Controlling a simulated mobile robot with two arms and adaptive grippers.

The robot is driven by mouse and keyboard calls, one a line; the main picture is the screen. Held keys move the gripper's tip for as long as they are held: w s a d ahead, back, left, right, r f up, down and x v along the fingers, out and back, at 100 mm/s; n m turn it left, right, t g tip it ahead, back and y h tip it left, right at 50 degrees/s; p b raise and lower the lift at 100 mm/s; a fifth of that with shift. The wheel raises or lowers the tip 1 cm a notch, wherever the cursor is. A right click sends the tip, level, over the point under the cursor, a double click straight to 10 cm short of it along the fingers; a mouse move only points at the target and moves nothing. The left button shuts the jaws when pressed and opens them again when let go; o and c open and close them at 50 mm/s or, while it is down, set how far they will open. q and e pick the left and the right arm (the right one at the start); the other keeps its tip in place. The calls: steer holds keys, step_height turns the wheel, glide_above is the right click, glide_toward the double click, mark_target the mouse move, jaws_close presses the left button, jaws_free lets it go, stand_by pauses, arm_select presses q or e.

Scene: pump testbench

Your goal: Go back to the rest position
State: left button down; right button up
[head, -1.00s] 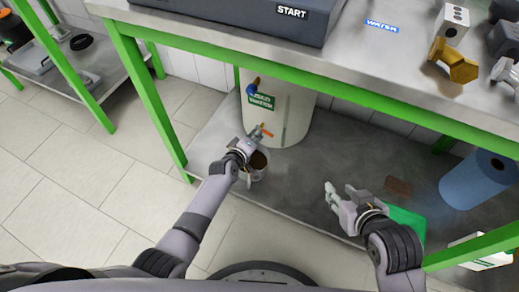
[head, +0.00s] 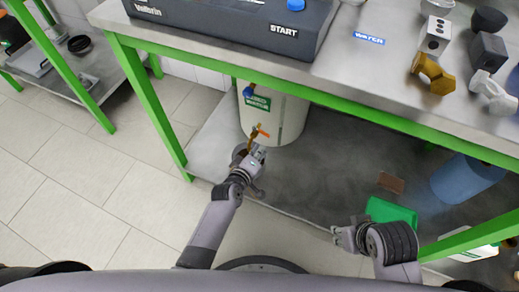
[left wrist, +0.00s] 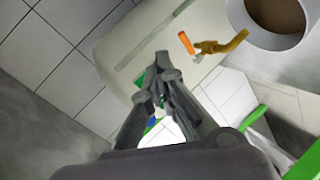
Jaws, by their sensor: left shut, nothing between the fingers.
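My left gripper (head: 258,156) is shut and empty, in front of the lower shelf near the white water tank (head: 292,120). In the left wrist view its fingertips (left wrist: 165,65) are together, with the pale tank behind them. A brass tap with an orange handle (head: 262,132) sticks out from the tank; it also shows in the left wrist view (left wrist: 225,44). A metal cup (left wrist: 283,45) with brown inside stands by the tap; in the head view it is mostly hidden behind my left gripper. My right gripper (head: 343,238) is over the shelf's front edge, its fingers foreshortened and partly hidden.
The green-framed bench (head: 400,128) has a grey START box (head: 235,30) and metal parts on top. On the lower shelf are a green box (head: 392,213), a brown block (head: 391,183) and a blue roll (head: 465,180). The tiled floor at left is clear.

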stand_by(0.4)
